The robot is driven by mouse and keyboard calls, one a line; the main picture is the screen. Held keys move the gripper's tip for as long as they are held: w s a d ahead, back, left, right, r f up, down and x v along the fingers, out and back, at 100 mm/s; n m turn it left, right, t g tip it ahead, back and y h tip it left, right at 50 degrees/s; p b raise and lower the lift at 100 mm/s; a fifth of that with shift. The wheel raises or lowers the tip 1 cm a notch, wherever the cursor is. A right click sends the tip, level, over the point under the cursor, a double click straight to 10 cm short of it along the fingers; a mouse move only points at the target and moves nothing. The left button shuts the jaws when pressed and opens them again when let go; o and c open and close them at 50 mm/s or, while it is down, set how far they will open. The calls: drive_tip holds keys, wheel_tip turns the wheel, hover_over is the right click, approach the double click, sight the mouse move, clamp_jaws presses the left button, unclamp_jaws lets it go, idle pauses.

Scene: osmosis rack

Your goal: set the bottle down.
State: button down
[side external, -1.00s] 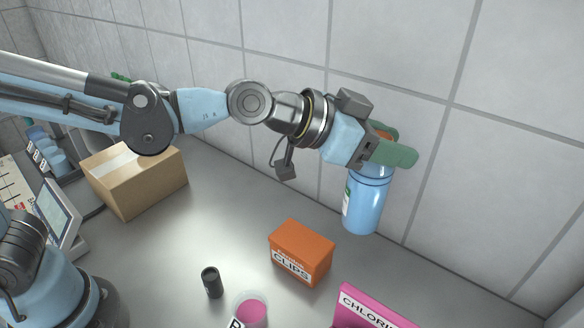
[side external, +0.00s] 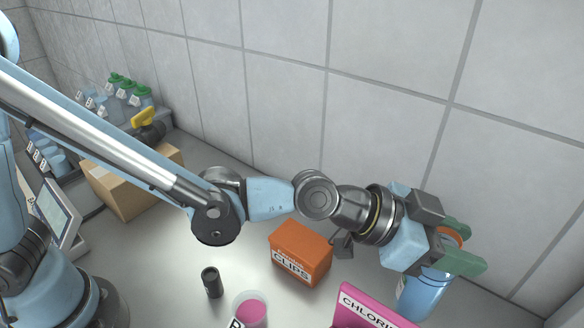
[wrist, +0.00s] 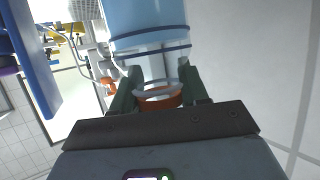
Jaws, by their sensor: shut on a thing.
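The blue bottle (side external: 424,290) hangs in my gripper (side external: 470,250) at the right of the side view, low beside the pink chlorine box. My green fingers are shut around its neck, near an orange ring at the top. In the wrist view the bottle's blue body (wrist: 147,22) lies beyond the fingers of my gripper (wrist: 160,90). The bottle is slightly tilted in the side view. Its lower end is partly hidden behind the pink box, so I cannot tell whether it touches the counter.
The pink chlorine box (side external: 368,310) stands just left of the bottle. The orange clips box (side external: 300,254), a dark cylinder (side external: 212,282) and a cup of pink liquid (side external: 250,310) stand farther left. A cardboard box (side external: 125,190) and green-capped bottles (side external: 130,88) are at the back left. A tiled wall (side external: 400,90) rises behind.

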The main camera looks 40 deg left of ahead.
drive_tip(key=shift+f, duration=2.15)
drive_tip(key=c, duration=0.6)
unclamp_jaws()
drive_tip(key=v, duration=1.2)
drive_tip(key=a+n+y, duration=0.3)
drive_tip(key=a, duration=0.7)
drive_tip(key=s+a+f+n+y, duration=0.1)
drive_tip(key=a+n+y, duration=0.3)
drive_tip(key=a, duration=0.7)
drive_tip(key=a+f+n+y, duration=0.1)
drive_tip(key=a+n+y, duration=0.3)
drive_tip(key=a, duration=0.6)
drive_tip(key=shift+s+a+f+g, duration=0.2)
drive_tip(key=shift+s+g, duration=0.1)
drive_tip(key=shift+s, duration=0.05)
